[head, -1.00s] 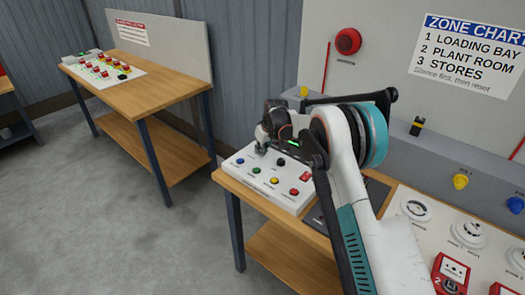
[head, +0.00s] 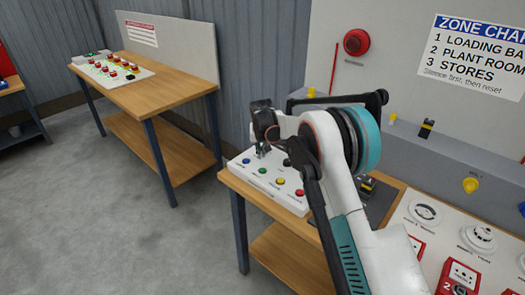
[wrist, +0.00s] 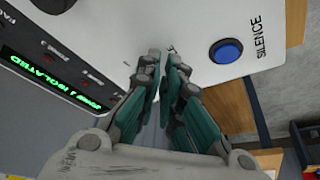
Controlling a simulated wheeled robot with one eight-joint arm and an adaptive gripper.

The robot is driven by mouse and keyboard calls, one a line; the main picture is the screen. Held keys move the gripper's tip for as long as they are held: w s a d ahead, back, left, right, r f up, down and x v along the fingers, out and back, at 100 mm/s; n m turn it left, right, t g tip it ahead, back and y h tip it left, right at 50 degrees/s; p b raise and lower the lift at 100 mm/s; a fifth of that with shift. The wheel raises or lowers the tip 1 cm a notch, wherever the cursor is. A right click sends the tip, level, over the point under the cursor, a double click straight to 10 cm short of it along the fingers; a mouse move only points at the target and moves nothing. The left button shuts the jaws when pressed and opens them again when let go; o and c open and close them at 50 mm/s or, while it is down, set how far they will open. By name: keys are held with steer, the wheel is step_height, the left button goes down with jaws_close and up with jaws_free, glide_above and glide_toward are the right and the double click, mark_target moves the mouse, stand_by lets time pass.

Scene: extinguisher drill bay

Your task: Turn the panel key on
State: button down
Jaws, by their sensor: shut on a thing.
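The white control panel (head: 271,197) sits at the left end of the near bench. It carries blue, green, yellow and red buttons in a row. My gripper (head: 262,150) is at the panel's far left part, pointing down. In the wrist view, my gripper's teal fingers (wrist: 167,62) are closed together over the white panel face (wrist: 110,35). The panel key is between the fingertips and almost fully hidden, so its turn angle cannot be read. The blue SILENCE button (wrist: 226,51) is beside the fingers. A green lit display (wrist: 50,80) shows text including "ISOLATED".
A second bench (head: 170,82) with a button board stands at the back left. A red bell (head: 356,42) and a zone chart (head: 480,55) are on the backboard. Detectors (head: 427,212) and red call points (head: 461,277) lie at right. Open floor is at left.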

steer(key=shift+w+a+r, duration=0.15)
steer(key=shift+w+a, duration=0.05)
steer(key=shift+a, duration=0.1)
steer(key=shift+w+d, duration=0.1)
steer(key=shift+d, duration=0.1)
stand_by(0.4)
